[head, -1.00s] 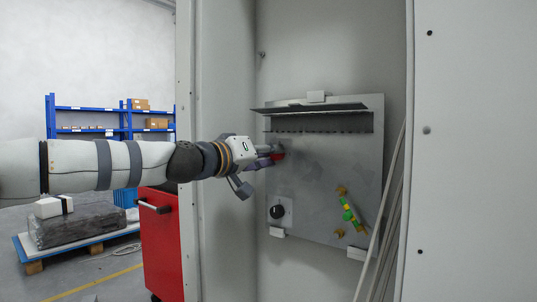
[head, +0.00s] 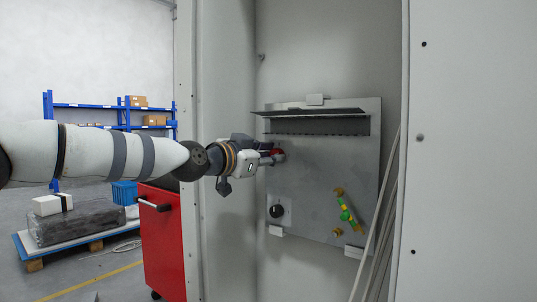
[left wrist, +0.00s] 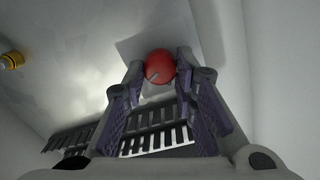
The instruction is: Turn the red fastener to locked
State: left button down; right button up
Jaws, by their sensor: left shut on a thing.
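The red fastener (head: 279,152) is a round red knob on the upper left of the grey panel (head: 310,190) inside the open cabinet. My left gripper (head: 273,158) reaches in from the left and is shut on the fastener, partly hiding it. In the left wrist view the red fastener (left wrist: 160,64) sits between the two purple-padded fingertips of my left gripper (left wrist: 160,73). A small grey mark shows on its face. I cannot read any locked or unlocked label. My right gripper is not in view.
A black knob (head: 276,211) and a green-and-yellow handle (head: 347,214) are lower on the panel. A slotted ledge (head: 315,112) juts out above the fastener. Cables (head: 377,225) hang at the right. A red cart (head: 163,240) stands outside the cabinet at left.

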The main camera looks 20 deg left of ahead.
pick_arm(q)
jog(key=shift+m+p, duration=0.35)
jog(key=shift+m, duration=1.85)
jog(key=c, duration=1.3)
grip_release()
jog(key=v, duration=1.2)
jog(key=shift+d, duration=0.25)
